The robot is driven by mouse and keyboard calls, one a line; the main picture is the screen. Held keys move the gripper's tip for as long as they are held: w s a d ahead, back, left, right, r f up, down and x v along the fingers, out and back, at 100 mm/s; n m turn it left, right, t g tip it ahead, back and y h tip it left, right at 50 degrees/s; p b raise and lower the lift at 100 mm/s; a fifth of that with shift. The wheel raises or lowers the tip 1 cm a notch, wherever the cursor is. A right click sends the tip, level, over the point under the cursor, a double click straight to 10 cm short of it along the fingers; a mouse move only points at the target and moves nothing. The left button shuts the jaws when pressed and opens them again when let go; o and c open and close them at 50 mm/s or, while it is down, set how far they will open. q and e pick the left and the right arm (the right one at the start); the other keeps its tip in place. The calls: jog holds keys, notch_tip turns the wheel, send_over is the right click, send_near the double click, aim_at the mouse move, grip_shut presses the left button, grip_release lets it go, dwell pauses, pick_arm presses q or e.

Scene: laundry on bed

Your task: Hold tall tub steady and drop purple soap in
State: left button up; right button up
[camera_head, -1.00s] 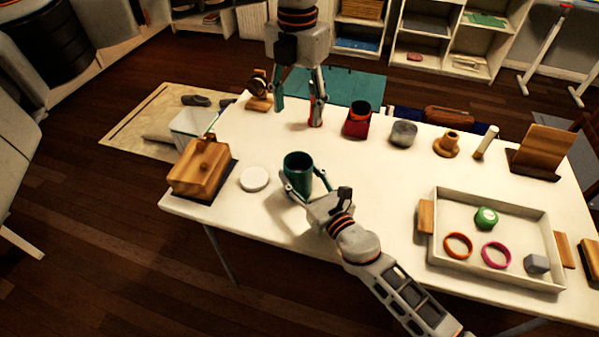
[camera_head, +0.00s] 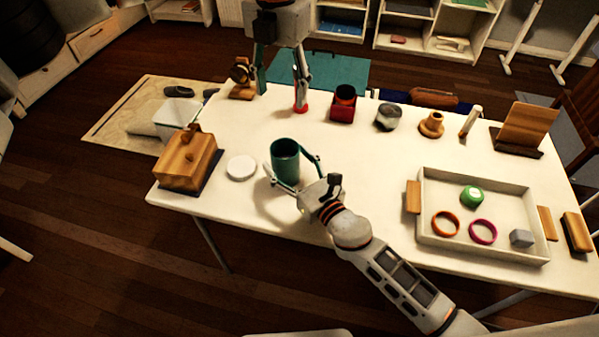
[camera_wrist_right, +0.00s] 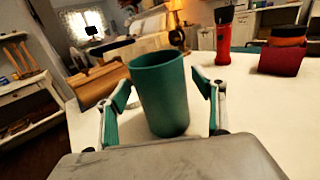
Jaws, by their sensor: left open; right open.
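The tall teal tub (camera_head: 285,162) stands upright and open-topped on the white table, left of centre. My right gripper (camera_head: 289,168) is open, with one finger on either side of the tub; contact is unclear. The right wrist view shows the tub (camera_wrist_right: 162,95) between the open fingers (camera_wrist_right: 163,92), with a visible gap on the right. My left gripper (camera_head: 280,98) is open above the table's far side, near a red bottle-like thing (camera_head: 301,108) partly hidden by its finger. No clearly purple soap shows; a grey-lavender block (camera_head: 521,238) lies in the tray.
A white lid-like disc (camera_head: 241,168) and a wooden box (camera_head: 188,160) lie left of the tub. A shallow tray (camera_head: 470,252) at right holds rings and a green item (camera_head: 472,195). A red holder (camera_head: 343,105) stands behind. The table's centre is clear.

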jog(key=v, duration=1.1)
jog(key=shift+s+d, duration=0.1)
jog(key=shift+s, duration=0.05)
